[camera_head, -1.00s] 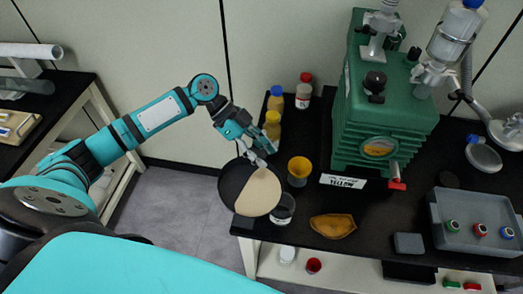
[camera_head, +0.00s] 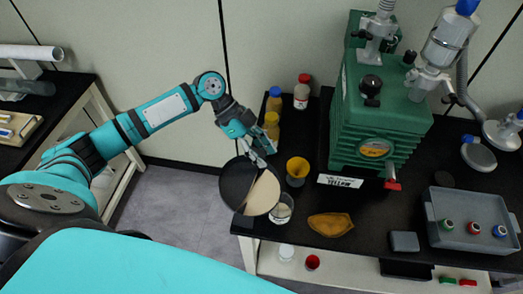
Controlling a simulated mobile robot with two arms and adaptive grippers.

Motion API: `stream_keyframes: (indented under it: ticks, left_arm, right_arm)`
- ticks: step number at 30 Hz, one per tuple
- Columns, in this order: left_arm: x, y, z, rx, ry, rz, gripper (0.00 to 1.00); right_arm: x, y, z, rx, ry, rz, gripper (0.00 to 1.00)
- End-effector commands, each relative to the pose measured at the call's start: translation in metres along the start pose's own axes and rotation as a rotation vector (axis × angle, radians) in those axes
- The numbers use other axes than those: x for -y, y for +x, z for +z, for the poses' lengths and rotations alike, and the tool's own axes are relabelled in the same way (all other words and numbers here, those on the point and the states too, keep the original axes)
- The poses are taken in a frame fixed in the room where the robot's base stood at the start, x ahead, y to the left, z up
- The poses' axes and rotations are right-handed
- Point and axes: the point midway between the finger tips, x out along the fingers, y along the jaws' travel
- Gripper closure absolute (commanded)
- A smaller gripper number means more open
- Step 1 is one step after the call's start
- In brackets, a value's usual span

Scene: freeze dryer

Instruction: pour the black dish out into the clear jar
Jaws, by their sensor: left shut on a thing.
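My left gripper (camera_head: 257,151) is shut on the far rim of the black dish (camera_head: 237,183). The dish is tilted, with its lower side toward the right. Cream-coloured powder (camera_head: 264,193) lies in its right part, and the left part is bare black. The clear jar (camera_head: 284,211) stands near the table's front left corner, just right of the dish's lower edge, which partly overlaps it in the picture. Something pale shows inside the jar, but I cannot tell how much. I cannot see whether dish and jar touch. My right gripper is not in view.
An orange-brown leaf-shaped dish (camera_head: 331,225) lies to the right. The green freeze dryer (camera_head: 381,130) and a grey tray (camera_head: 465,240) occupy the right side.

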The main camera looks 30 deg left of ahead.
Motion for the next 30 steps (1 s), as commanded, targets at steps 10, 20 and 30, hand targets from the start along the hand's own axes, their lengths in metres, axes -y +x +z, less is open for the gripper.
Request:
stream_keyframes:
  ticks: [10, 20, 30]
  left_arm:
    - [0.0, -0.002, -0.005, 0.045, -0.01, 0.002, 1.0]
    - [0.0, -0.004, -0.008, 0.098, -0.022, 0.004, 1.0]
    - [0.0, -0.005, -0.013, 0.162, -0.037, 0.008, 1.0]
  right_arm:
    - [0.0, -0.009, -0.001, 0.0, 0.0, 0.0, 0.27]
    - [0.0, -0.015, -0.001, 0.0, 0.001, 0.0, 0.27]
    - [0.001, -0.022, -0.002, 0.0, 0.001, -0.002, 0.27]
